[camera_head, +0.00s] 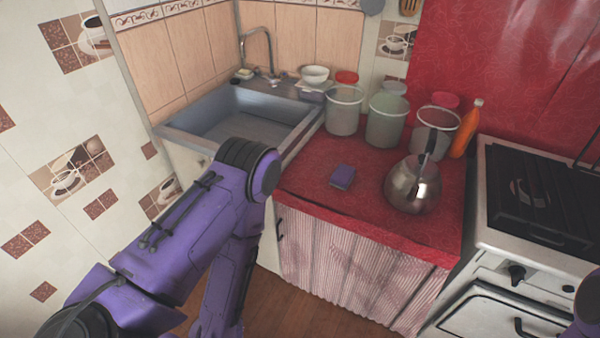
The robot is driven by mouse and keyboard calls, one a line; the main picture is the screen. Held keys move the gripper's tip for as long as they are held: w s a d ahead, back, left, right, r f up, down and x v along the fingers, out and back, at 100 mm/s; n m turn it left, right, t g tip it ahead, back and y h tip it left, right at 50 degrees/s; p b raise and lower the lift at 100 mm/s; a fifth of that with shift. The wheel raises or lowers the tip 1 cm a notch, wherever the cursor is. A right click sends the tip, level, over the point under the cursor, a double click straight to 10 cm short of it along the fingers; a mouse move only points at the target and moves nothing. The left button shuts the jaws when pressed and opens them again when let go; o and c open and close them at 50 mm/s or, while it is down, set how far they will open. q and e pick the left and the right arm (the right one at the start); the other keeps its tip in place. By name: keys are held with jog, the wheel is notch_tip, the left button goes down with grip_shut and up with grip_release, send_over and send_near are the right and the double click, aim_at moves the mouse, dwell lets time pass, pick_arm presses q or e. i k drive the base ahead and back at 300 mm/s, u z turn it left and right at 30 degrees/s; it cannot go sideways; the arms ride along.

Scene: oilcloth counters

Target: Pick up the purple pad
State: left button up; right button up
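The purple pad (343,177) is a small block lying on the red oilcloth counter (315,195), left of the kettle. Nothing touches it. My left arm comes in from the left, bends at the elbow in front of the sink and hangs down before the counter. Its gripper is out of the picture. Only a small piece of my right arm shows at the right edge, and the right gripper is not visible.
A shiny kettle (413,184) stands right of the pad. Several jars, one of them a clear jar (344,112), and an orange bottle (466,130) stand behind. The sink (240,118) is left, the stove (530,205) right. The counter's front left is clear.

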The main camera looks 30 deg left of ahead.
aim_at(344, 174)
jog(key=u, duration=1.65)
jog(key=i, duration=1.1)
jog(key=z, duration=1.05)
